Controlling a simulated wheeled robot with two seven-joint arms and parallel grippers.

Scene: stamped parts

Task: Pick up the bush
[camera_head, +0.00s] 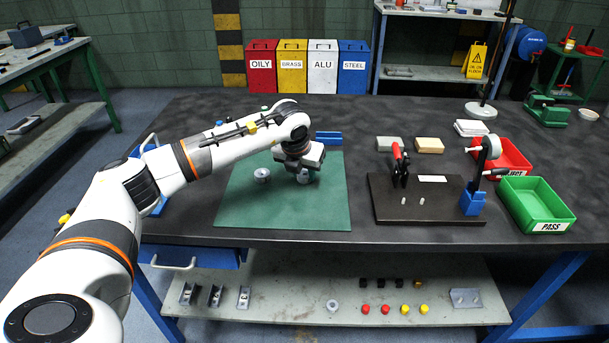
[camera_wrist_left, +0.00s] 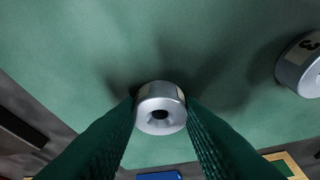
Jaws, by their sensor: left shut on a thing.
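The bush (camera_wrist_left: 160,108), a short silver metal cylinder with a dark centre hole, sits between my left gripper's two dark green ribbed fingers (camera_wrist_left: 160,122) in the left wrist view. The fingers touch it on both sides. In the head view my left gripper (camera_head: 303,175) points down over the green mat (camera_head: 285,212), and the bush shows small and partly hidden at its tip. It is at or just above the mat; I cannot tell which. My right gripper is not in view.
A second metal part (camera_head: 261,175) stands left of the gripper on the mat; a similar part marked 3 (camera_wrist_left: 300,66) is in the wrist view. A dark fixture plate with a red-handled clamp (camera_head: 398,165), a red bin (camera_head: 508,158) and a green bin (camera_head: 536,203) stand to the right.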

